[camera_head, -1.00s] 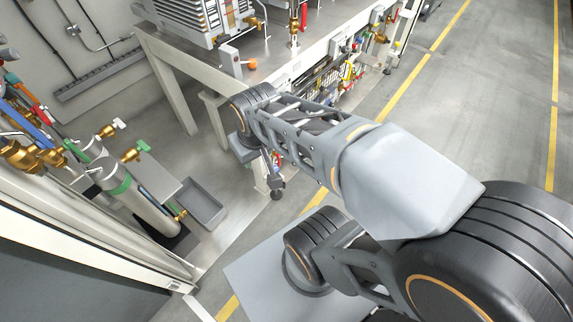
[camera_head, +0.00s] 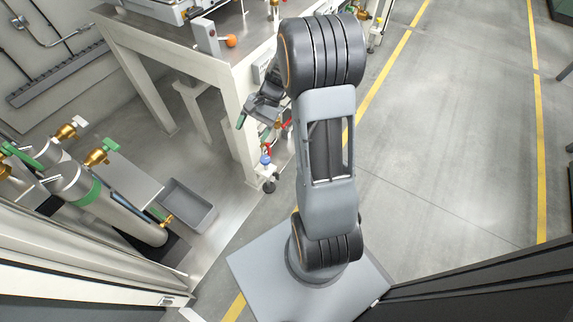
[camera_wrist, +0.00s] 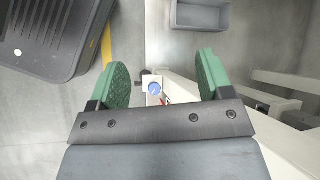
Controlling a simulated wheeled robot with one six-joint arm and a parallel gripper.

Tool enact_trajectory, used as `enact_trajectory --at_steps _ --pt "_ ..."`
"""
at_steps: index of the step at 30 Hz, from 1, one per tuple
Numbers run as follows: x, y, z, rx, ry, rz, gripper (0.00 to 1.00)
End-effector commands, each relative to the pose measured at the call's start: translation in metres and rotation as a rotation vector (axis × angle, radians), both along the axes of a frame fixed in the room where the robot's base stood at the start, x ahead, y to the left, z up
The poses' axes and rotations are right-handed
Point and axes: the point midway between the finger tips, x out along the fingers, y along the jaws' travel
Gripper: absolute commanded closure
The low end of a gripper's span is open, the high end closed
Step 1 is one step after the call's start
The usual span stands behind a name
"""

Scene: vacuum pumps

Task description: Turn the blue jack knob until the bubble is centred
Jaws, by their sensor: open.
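The blue jack knob (camera_head: 266,160) sits low at the near leg of the workbench, above a dark foot. In the wrist view the blue knob (camera_wrist: 154,88) appears between the two green fingers, farther off and not touched. My gripper (camera_wrist: 163,72) is open and empty, its green-padded fingers spread wide. In the head view my gripper (camera_head: 241,121) is partly hidden by my arm, above and left of the knob. I cannot make out a level bubble in either view.
The workbench (camera_head: 240,75) bears an orange ball-ended lever (camera_head: 231,41). A grey bin (camera_head: 187,206) lies on the floor at left; it also shows in the wrist view (camera_wrist: 201,16). Gas cylinders (camera_head: 118,212) stand at far left. The floor right of my arm is clear.

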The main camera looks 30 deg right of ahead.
Motion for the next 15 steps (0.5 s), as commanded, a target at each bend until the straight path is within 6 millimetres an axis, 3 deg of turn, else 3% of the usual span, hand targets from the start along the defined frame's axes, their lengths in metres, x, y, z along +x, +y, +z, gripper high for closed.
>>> enact_trajectory --at_steps 1,6,12,15 --pt "0.012 -0.013 -0.041 0.081 0.06 -0.088 0.27" --pt "0.043 -0.053 -0.132 0.367 0.202 -0.37 0.27" --pt "0.055 -0.099 -0.229 0.662 0.294 -0.638 0.27" --pt "0.054 -0.116 -0.267 0.776 0.315 -0.737 0.27"
